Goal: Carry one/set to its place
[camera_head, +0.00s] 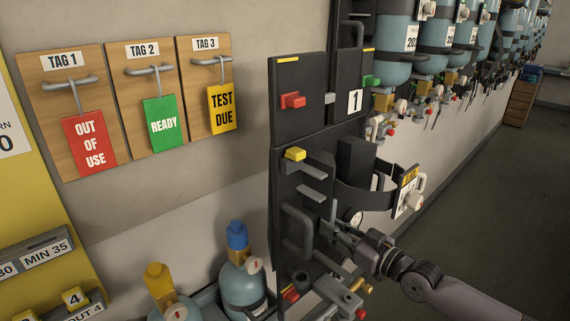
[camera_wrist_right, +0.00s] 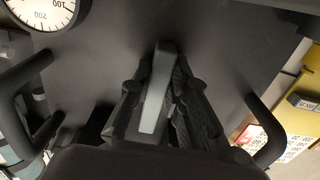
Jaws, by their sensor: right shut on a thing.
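Set one (camera_head: 298,195) is a tall dark backplate marked 1, upright in the middle of the head view. It bears a red block, a yellow block, a black strap, a gauge and a yellow-topped tag (camera_head: 408,190). My right gripper (camera_head: 338,238) reaches its lower part from the right. In the right wrist view the fingers (camera_wrist_right: 158,95) are shut on a grey grip bar (camera_wrist_right: 155,95) on the dark plate. The gauge (camera_wrist_right: 42,12) shows at the upper left there. My left gripper is not in view.
Several teal cylinders (camera_head: 440,35) hang along the wall at the right. Two more cylinders stand low, one blue-capped (camera_head: 243,285) and one yellow-capped (camera_head: 170,302). Tag boards (camera_head: 140,135) hang on the left wall, beside a yellow panel (camera_head: 40,205). Floor (camera_head: 480,210) is clear at the right.

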